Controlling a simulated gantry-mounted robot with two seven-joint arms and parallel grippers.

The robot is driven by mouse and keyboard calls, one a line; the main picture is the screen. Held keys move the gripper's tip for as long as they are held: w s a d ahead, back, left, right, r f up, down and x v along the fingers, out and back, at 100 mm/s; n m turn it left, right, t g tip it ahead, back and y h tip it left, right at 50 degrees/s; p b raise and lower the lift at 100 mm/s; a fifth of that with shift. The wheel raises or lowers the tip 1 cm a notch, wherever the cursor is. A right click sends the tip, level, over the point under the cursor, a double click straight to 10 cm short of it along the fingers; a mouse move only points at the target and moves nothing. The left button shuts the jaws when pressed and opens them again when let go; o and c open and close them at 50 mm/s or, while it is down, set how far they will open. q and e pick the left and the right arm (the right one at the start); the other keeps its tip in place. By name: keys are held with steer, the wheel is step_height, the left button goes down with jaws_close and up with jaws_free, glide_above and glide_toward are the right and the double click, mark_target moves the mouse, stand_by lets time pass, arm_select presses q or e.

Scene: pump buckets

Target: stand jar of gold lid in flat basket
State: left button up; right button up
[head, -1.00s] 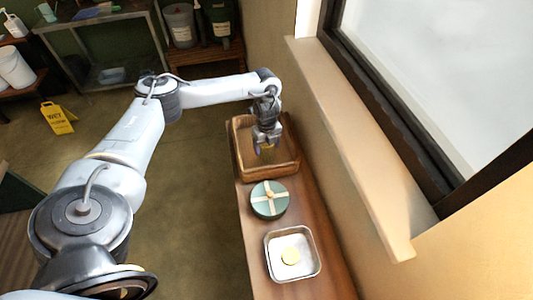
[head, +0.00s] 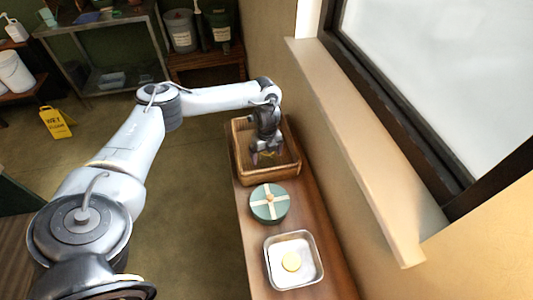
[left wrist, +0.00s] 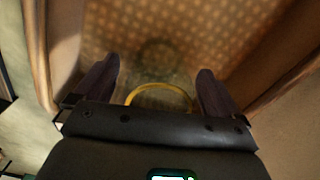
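The jar (left wrist: 160,87) is clear glass with a gold ring at its lid. It shows between the two fingers of my left gripper in the left wrist view, with its base blurred over a patterned basket floor. In the head view my left gripper (head: 268,156) points down inside the flat wooden basket (head: 240,168), low over its floor, and mostly hides the jar. The fingers stand apart on either side of the jar; I cannot tell whether they touch it, or whether its base touches the floor. My right gripper is not in view.
On the wooden shelf, a round green box with a cream cross (head: 269,203) stands in front of the basket. A wall and window sill (head: 360,150) run along the right.

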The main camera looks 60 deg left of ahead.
arm_select(q)
steer(key=shift+r, duration=0.5)
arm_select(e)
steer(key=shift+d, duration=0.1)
arm_select(q)
step_height(320, 180, up, 2)
steer(key=shift+r, duration=0.2)
step_height(320, 180, up, 9)
steer(key=p, duration=0.5)
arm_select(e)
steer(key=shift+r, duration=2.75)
